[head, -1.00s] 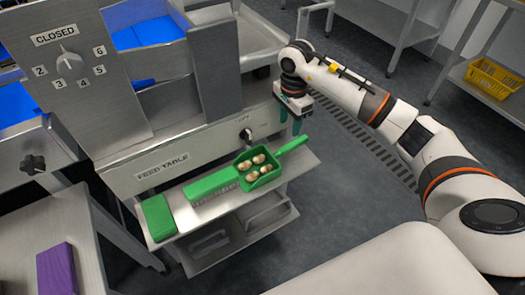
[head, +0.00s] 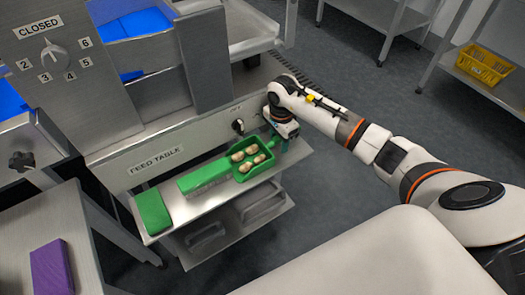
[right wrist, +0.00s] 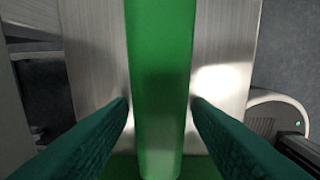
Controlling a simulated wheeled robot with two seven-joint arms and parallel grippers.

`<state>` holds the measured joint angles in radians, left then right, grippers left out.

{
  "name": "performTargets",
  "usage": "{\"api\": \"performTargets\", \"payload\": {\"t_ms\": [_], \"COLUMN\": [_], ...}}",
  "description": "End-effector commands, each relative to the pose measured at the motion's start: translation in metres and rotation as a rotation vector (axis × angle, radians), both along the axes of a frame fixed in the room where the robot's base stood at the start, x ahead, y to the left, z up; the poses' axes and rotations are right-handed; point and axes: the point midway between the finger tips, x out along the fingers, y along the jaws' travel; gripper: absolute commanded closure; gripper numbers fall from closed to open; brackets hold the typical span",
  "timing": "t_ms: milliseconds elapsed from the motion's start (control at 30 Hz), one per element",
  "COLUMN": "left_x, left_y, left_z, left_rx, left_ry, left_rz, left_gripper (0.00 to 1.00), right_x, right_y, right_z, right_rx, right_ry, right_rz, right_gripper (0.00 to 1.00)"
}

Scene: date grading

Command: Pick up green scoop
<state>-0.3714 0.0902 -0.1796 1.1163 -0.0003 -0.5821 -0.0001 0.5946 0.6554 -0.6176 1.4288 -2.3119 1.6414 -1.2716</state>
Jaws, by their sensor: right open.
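The green scoop (head: 262,183) lies on the steel shelf below the feed table panel, with several pale brown dates (head: 250,158) in its pan. Its handle points to the right and is mostly hidden by my right gripper in the head view. My right gripper (head: 283,143) is at the handle, pointing down. In the right wrist view the green handle (right wrist: 160,80) runs between the two open teal fingers (right wrist: 160,108), with a small gap on each side. My left gripper is not in view.
A green brush-like tool (head: 205,176) and a green block (head: 153,211) lie left of the scoop on the shelf (head: 185,212). The feed table panel (head: 150,165) with a knob rises just behind. A purple block (head: 51,267) lies on a table at lower left.

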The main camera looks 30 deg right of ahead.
Motion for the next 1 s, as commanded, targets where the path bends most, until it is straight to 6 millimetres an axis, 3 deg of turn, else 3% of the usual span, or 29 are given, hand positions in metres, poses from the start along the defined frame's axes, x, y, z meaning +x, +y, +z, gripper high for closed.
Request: {"api": "performTargets", "payload": {"t_ms": [167, 433, 767, 1000], "left_x": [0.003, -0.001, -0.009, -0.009], "left_y": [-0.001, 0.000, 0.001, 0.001], "left_z": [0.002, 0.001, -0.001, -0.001], "left_rx": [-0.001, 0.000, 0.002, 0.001], "left_ry": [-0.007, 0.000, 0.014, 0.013], "left_rz": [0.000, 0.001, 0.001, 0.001], "left_gripper": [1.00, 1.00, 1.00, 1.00], "right_x": [0.000, 0.000, 0.000, -0.003], "right_y": [0.000, 0.000, -0.001, -0.016], "right_z": [0.000, 0.000, 0.002, 0.018], "right_rx": [0.000, 0.000, 0.000, -0.003], "right_ry": [-0.001, -0.001, -0.002, -0.004], "right_rz": [0.000, 0.000, -0.001, -0.002], "right_gripper": [0.55, 0.99, 1.00, 1.00]}}
